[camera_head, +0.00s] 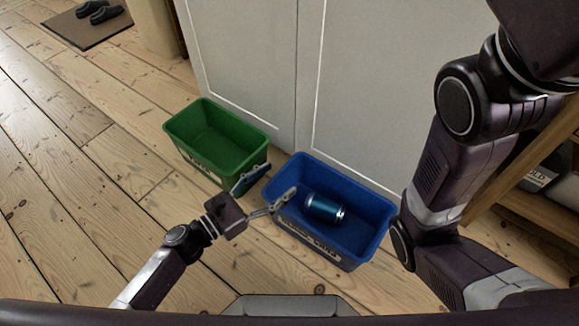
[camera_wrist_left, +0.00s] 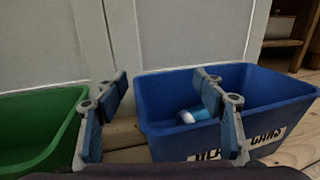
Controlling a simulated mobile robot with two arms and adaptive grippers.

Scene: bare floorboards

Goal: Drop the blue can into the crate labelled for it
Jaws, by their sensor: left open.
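The blue can (camera_head: 324,208) lies on its side inside the blue crate (camera_head: 375,232). The can also shows in the left wrist view (camera_wrist_left: 193,116), partly behind a finger. The blue crate (camera_wrist_left: 165,130) has a white front label (camera_wrist_left: 265,136) that reads "CANS" at its right end; a finger hides part of it. My left gripper (camera_head: 264,188) is open and empty. Its fingers are spread at the near left side of the blue crate, one in front of the crate's left rim. My right arm shows at the right, but its gripper is out of view.
A green crate (camera_head: 222,139), empty as far as I see, stands left of the blue one, with a label too small to read. Grey cabinet doors (camera_head: 355,90) rise behind both crates. A wooden shelf (camera_head: 510,190) is at the right.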

